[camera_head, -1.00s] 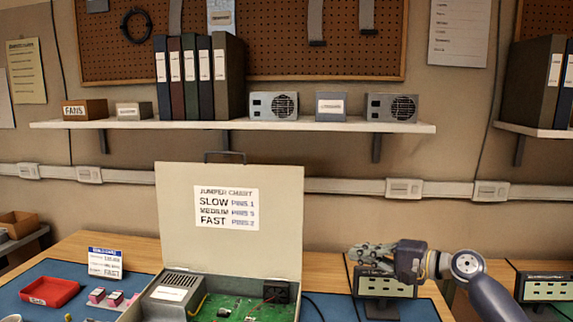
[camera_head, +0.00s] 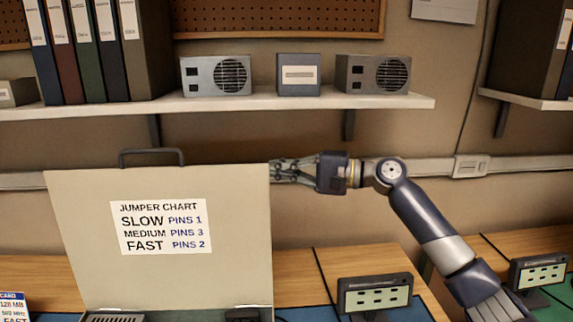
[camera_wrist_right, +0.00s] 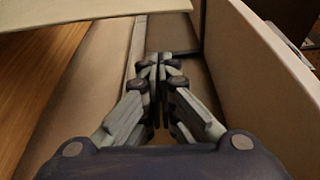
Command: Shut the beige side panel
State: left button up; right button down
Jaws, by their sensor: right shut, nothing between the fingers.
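The beige side panel (camera_head: 160,225) stands upright and open on its case, with a dark handle (camera_head: 151,157) on its top edge and a jumper chart label on its face. My right gripper (camera_head: 276,171) is shut and empty at the panel's upper right edge. Its fingers point left, and their tips seem to pass just behind that edge; I cannot tell whether they touch. In the right wrist view the shut fingers (camera_wrist_right: 160,62) show in front of the wall, with a pale panel edge (camera_wrist_right: 90,14) at the top left. My left gripper is not in view.
A wall shelf (camera_head: 300,103) with binders and grey boxes runs above my right gripper. A small display (camera_head: 375,295) stands on the table (camera_head: 305,265) right of the panel. The wall is close behind the panel, with a cable rail along it.

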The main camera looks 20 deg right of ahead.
aim_at(254, 173)
jog(key=a+p, duration=0.1)
jog(key=a, duration=0.2)
jog(key=a+p, duration=0.1)
jog(key=a, duration=0.1)
jog(key=shift+w+a+p, duration=0.1)
jog(key=shift+w+p, duration=0.2)
jog(key=shift+s+a, duration=0.15)
jog(key=shift+s, duration=0.25)
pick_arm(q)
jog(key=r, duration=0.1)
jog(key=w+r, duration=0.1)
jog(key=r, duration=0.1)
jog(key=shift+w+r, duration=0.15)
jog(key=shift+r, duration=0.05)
pick_arm(e)
jog(key=shift+a, duration=0.1)
